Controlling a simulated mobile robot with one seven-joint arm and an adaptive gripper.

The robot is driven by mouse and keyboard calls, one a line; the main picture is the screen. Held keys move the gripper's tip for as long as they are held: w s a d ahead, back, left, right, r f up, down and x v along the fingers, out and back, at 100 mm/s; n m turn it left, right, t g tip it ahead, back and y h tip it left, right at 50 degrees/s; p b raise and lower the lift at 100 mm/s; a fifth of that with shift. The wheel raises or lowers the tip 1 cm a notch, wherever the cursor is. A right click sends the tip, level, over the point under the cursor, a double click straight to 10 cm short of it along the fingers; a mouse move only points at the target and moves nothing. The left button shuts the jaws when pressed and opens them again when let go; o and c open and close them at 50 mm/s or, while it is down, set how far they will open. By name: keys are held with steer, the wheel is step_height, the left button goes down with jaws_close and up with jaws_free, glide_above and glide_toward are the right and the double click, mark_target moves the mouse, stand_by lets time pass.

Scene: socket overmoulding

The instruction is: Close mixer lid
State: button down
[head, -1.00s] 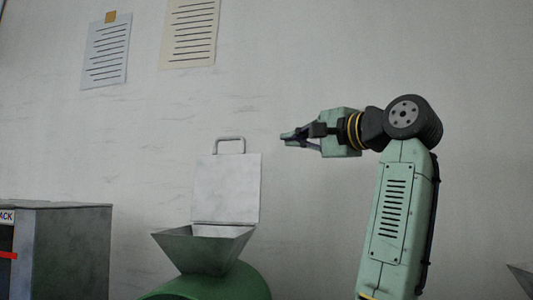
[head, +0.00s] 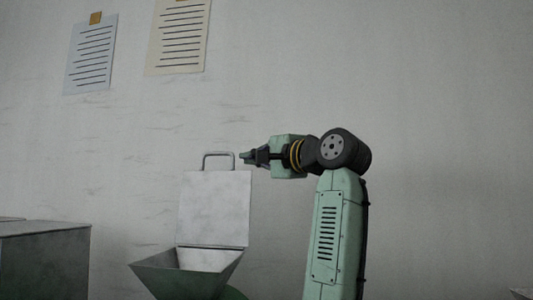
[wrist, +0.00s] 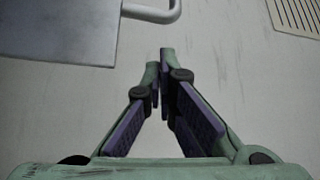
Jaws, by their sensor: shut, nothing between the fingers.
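The mixer lid (head: 214,209) is a flat pale metal plate standing open and upright behind the hopper (head: 190,275). Its bent metal handle (head: 219,156) is on the lid's top edge. My gripper (head: 243,155) is shut and empty, its tips pointing left, close to the right side of the handle in the head view. I cannot tell whether they differ in depth. In the wrist view, the lid (wrist: 62,30) is at upper left with its handle (wrist: 165,12) beyond the shut fingertips (wrist: 159,58), apart from them. The green mixer body is mostly cut off below the hopper.
A grey metal cabinet (head: 45,260) stands at the lower left. Two paper sheets (head: 90,55) and (head: 179,38) hang on the wall behind. The wall area right of my arm is clear.

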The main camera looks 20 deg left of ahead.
steer(key=shift+s+f, duration=0.2)
steer(key=shift+s, duration=0.7)
